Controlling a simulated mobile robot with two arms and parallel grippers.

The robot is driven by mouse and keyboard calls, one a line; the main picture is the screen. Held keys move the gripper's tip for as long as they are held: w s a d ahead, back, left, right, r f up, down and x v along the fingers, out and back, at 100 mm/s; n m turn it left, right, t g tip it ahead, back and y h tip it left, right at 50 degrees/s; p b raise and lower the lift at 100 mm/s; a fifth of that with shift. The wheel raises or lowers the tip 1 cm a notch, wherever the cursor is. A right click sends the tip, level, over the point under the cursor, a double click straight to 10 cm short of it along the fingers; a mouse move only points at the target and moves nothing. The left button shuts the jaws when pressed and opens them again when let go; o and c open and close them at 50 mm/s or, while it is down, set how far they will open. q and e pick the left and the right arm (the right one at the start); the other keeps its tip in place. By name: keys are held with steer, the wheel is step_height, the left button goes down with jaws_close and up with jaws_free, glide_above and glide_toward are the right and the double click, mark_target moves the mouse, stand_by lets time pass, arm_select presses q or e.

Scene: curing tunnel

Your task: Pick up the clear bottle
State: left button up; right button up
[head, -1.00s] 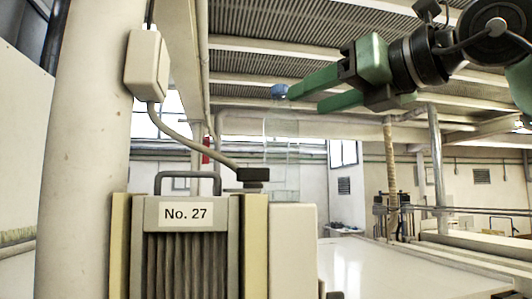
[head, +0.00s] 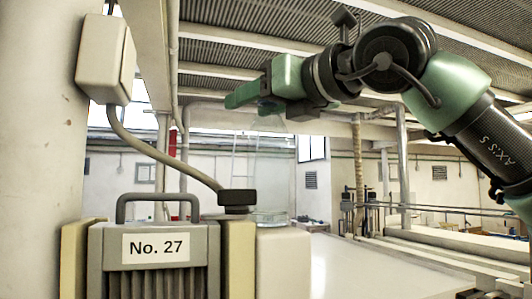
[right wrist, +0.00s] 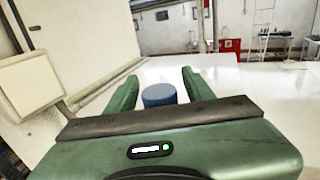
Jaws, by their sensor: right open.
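The clear bottle (head: 270,190) stands upright behind the white box at the right of the machine labelled No. 27; it is faint against the background. Its blue cap (right wrist: 158,95) shows from above in the right wrist view, between the two green fingers, with gaps on both sides. My right gripper (head: 244,97) is open at the level of the bottle's top, pointing left. In the head view its fingers largely hide the cap. The same gripper (right wrist: 160,80) holds nothing. My left gripper is not in view.
The machine labelled No. 27 (head: 155,247) has a top handle and a dark knob (head: 238,198) close to the bottle. A thick column (head: 35,150) with a cable box (head: 105,60) stands at left. A pale, clear surface (head: 370,265) lies to the right.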

steer(key=shift+d, duration=0.15)
steer(key=shift+c, duration=0.2)
jaws_close()
stand_by(1.2)
